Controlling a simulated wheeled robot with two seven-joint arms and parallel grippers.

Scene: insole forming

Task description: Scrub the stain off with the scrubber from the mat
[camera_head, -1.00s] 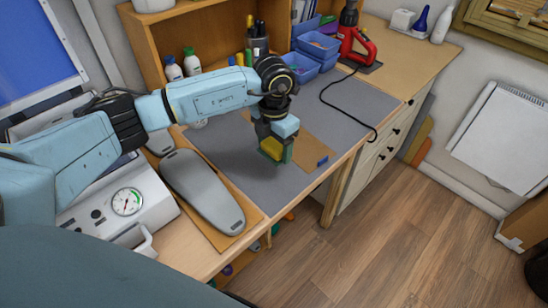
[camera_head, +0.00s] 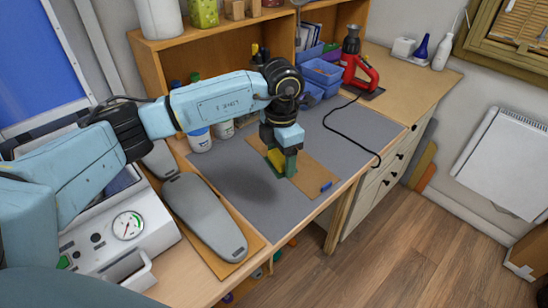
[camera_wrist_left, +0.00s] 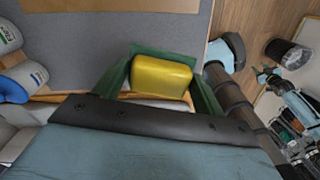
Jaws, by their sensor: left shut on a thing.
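My left gripper (camera_head: 282,160) is shut on the scrubber (camera_head: 276,161), a yellow block with a green pad. The scrubber also shows between the green fingers in the left wrist view (camera_wrist_left: 160,80). The gripper points down over a brown board (camera_head: 316,178) that lies on the grey mat (camera_head: 360,120). I cannot tell whether the scrubber touches the board. A dark, soft-edged patch, the stain (camera_head: 250,190), shows on the mat to the left of the scrubber. My right gripper is not in view.
A grey insole-shaped form (camera_head: 205,215) lies left of the mat, beside a white machine with a gauge (camera_head: 127,226). White bottles (camera_head: 200,140) stand behind the mat. Blue bins (camera_head: 322,72) and a red tool (camera_head: 358,65) with a black cord stand at the back right.

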